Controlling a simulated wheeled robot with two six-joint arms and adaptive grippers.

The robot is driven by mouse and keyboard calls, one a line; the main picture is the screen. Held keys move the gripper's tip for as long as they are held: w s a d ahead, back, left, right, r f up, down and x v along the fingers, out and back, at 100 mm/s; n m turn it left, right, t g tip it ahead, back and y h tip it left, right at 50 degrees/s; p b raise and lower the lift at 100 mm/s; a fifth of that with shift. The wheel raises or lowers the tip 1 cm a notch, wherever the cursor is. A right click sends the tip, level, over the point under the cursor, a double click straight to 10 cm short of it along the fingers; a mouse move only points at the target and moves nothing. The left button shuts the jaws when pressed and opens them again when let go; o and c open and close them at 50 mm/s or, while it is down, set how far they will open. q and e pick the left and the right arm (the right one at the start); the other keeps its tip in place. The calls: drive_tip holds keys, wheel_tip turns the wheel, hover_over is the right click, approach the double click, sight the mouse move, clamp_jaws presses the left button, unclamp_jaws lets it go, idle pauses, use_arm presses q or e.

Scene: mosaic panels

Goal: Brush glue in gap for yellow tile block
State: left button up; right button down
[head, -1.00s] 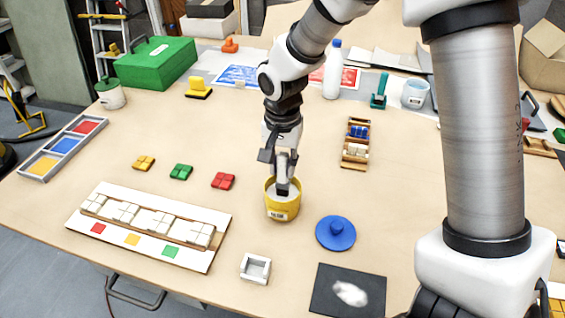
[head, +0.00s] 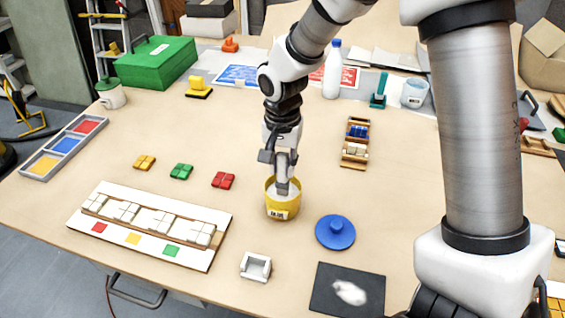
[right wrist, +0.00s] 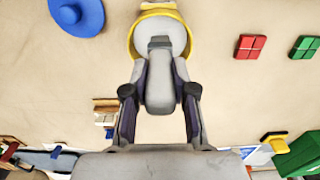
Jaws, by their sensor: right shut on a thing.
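My right gripper (head: 284,168) points down over the yellow glue pot (head: 283,213). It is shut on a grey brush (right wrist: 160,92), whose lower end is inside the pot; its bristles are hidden. The pot's yellow rim (right wrist: 133,38) and pale contents also show in the right wrist view. The white mosaic panel (head: 190,258) lies at the left front, with white tile blocks (head: 126,212) spaced by gaps along a wooden channel. Red, yellow (head: 132,239) and green squares mark its front edge. The yellow tile block (head: 144,162) lies behind the panel. My left gripper is out of view.
A blue lid (head: 335,232), a small white frame (head: 256,267) and a black mat (head: 330,299) are near the front. A wooden rack (head: 354,150) stands right of my gripper.

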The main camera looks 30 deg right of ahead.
drive_tip(key=shift+s, duration=0.1)
wheel_tip(320, 180, up, 7)
drive_tip(key=p, duration=0.7)
drive_tip(key=shift+f, duration=0.1)
idle(0.4)
